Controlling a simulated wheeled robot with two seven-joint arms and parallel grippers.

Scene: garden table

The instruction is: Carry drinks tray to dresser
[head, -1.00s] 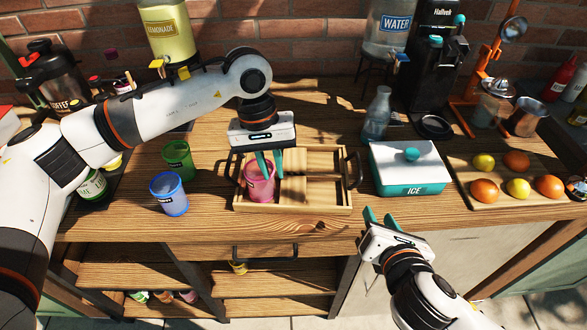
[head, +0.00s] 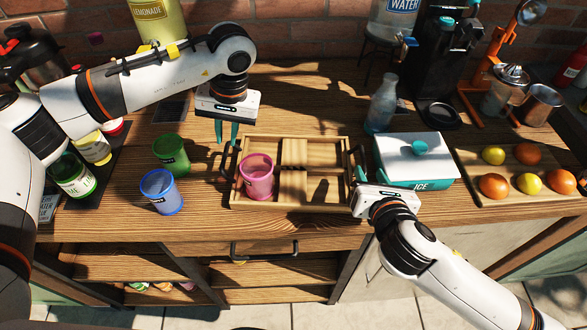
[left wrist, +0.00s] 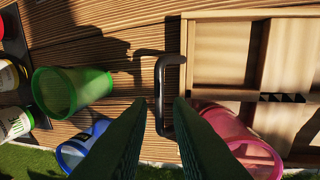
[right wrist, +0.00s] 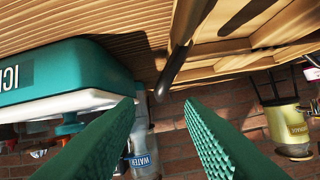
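The wooden drinks tray (head: 290,206) lies flat on the wooden worktop, with a pink cup (head: 257,180) upright in its front left compartment. Its other compartments look empty. It has a dark handle at each end. My left gripper (head: 227,133) is open above the tray's left end. In the left wrist view the left handle (left wrist: 160,95) shows between and beyond the open fingers. My right gripper is open at the tray's right end, its fingers mostly hidden in the head view. In the right wrist view the right handle (right wrist: 174,72) lies between its fingers (right wrist: 165,105). I cannot identify a separate dresser.
A green cup (head: 171,154) and a blue cup (head: 162,191) stand left of the tray. A teal ice box (head: 414,160) is close on its right, near my right gripper. A glass bottle (head: 381,105) and a fruit board (head: 470,186) stand farther right. Bare worktop lies behind the tray.

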